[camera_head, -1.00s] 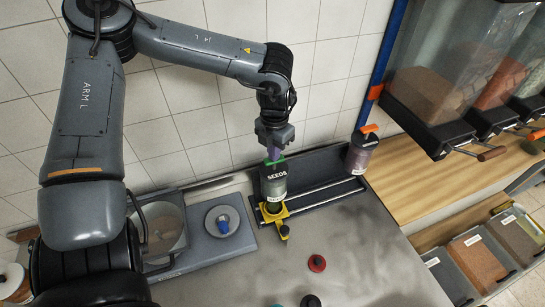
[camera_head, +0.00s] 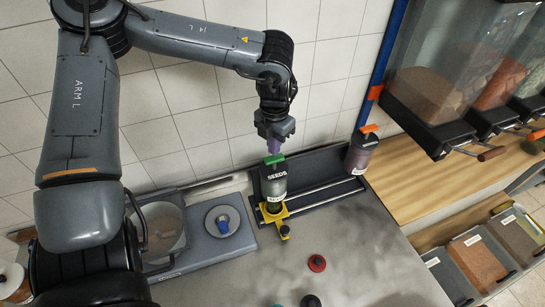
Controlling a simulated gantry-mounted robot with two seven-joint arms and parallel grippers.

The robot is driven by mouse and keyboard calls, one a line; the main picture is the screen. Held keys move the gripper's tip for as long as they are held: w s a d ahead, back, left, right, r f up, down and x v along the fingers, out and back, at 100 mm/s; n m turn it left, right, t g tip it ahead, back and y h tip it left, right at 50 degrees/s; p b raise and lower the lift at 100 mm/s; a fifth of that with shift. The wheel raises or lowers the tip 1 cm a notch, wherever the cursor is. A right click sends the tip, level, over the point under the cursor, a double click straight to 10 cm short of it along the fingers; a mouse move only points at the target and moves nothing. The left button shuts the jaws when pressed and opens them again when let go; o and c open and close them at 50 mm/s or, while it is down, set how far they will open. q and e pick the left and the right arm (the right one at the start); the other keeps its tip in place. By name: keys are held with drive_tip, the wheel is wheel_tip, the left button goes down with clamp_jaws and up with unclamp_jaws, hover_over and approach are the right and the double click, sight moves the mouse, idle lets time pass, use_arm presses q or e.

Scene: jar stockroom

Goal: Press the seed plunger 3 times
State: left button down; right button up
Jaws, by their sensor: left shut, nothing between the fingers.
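My left gripper (camera_head: 273,147) is shut and empty, pointing down just above the green plunger top. A small gap seems to show between them, though contact is hard to judge from this angle. My right gripper is not in view.
A second dispenser with an orange top (camera_head: 362,149) stands at the rail's right end. A red knob (camera_head: 317,263) and a black knob (camera_head: 310,301) are in front. Bins (camera_head: 478,259) line the right.

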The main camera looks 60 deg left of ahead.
sight(274, 158)
use_arm(q)
drive_tip(key=shift+f, duration=0.1)
drive_tip(key=shift+f, duration=2.35)
drive_tip(key=shift+r, duration=2.45)
drive_tip(key=shift+f, duration=0.15)
drive_tip(key=shift+f, duration=2.25)
drive_tip(key=shift+r, duration=2.4)
